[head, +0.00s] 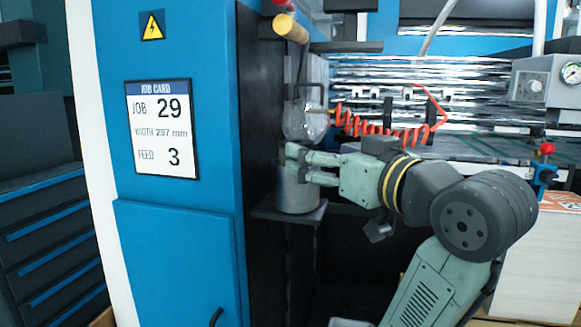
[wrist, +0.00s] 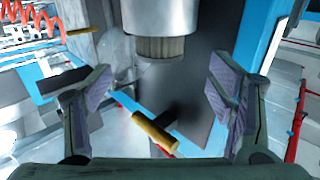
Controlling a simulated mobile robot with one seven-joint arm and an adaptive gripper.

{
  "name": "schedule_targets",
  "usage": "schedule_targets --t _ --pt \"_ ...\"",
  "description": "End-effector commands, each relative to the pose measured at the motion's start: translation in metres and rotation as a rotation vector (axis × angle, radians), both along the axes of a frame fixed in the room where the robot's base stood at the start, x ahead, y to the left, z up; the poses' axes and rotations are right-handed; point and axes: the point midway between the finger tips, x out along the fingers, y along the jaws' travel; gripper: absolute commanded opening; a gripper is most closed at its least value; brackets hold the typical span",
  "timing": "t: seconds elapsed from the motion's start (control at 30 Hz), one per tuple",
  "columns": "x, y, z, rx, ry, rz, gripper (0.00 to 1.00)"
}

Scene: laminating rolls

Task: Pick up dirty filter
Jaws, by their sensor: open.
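A brownish pleated filter (wrist: 160,48) shows its end at the mouth of a grey metal canister (wrist: 160,17) in the wrist view, which appears upside down. In the head view the canister (head: 297,192) stands upright on a small dark ledge; I cannot make out the filter there. My gripper (head: 300,163) is at the canister's upper part in the head view. In the wrist view its two padded fingers (wrist: 165,85) are spread wide, with nothing between them. The filter lies between them sideways, apparently beyond the tips and untouched.
A clear bowl (head: 304,121) hangs just above my gripper. A yellow handle (head: 290,27) projects higher up. A red coiled hose (head: 385,128) runs to the right, before shiny rollers (head: 420,75). A blue cabinet with a job card (head: 162,130) stands close on the left.

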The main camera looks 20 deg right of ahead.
Motion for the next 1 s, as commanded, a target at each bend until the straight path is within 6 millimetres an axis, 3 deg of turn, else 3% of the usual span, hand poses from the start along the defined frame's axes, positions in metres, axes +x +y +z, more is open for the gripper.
schedule_targets --t 0.1,0.37,0.63,1.0 --pt "0.02 0.005 0.002 0.002 0.002 0.004 0.76" --pt "0.042 0.009 0.004 0.002 0.001 0.003 0.76" --pt "0.079 0.015 0.006 0.002 0.001 0.002 0.76" --pt "0.085 0.016 0.005 0.0 -0.001 0.001 0.73"
